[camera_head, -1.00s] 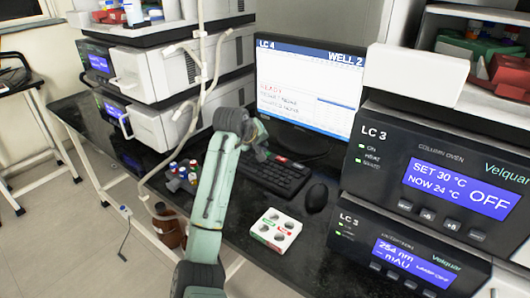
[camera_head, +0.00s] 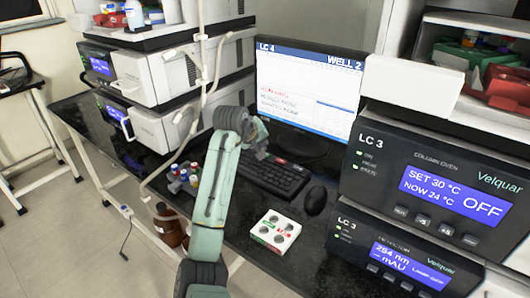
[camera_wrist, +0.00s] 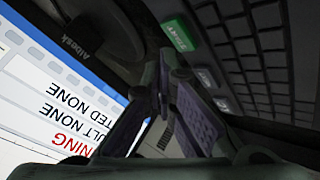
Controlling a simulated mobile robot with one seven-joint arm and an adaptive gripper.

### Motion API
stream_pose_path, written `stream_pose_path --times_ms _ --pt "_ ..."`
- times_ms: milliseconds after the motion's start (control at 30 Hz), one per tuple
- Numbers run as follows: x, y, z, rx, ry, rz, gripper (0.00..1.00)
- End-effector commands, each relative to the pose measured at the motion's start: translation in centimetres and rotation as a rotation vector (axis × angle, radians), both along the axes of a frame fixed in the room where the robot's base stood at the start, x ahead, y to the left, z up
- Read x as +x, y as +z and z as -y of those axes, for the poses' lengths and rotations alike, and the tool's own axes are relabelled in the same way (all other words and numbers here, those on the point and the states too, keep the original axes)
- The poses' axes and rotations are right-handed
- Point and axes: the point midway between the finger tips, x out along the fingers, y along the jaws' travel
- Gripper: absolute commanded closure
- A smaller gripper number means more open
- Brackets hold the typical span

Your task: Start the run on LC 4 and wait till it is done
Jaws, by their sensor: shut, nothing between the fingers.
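The monitor (camera_head: 310,85) shows "LC 4" and "WELL 2", with a red status line that seems to read "RUNNING". In the wrist view the screen (camera_wrist: 40,95) shows the end of that red word, "NING", above lines ending in "NONE". The black keyboard (camera_head: 270,176) lies in front of the monitor. A green key (camera_wrist: 178,36) shows on it in the wrist view; its label is hard to read. My gripper (camera_head: 262,153) is shut and empty over the keyboard's far left part. Its fingertips (camera_wrist: 165,72) appear near the green key; contact cannot be told.
A black mouse (camera_head: 315,200) and a white vial rack (camera_head: 274,231) are right of my arm. Several capped vials (camera_head: 184,177) stand left of it. LC 3 modules (camera_head: 425,190) fill the right side; white instrument modules (camera_head: 185,75) stand at left.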

Motion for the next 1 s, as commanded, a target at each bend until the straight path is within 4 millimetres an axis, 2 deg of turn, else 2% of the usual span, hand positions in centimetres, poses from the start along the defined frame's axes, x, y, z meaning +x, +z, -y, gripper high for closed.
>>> stream_pose_path --times_ms 267,700,1000 --pt "0.0 0.5 0.0 -0.001 -0.001 0.000 1.00" --pt "0.0 4.8 0.1 0.000 -0.001 -0.001 1.00" --pt "0.0 4.9 0.0 0.000 -0.001 -0.001 1.00"
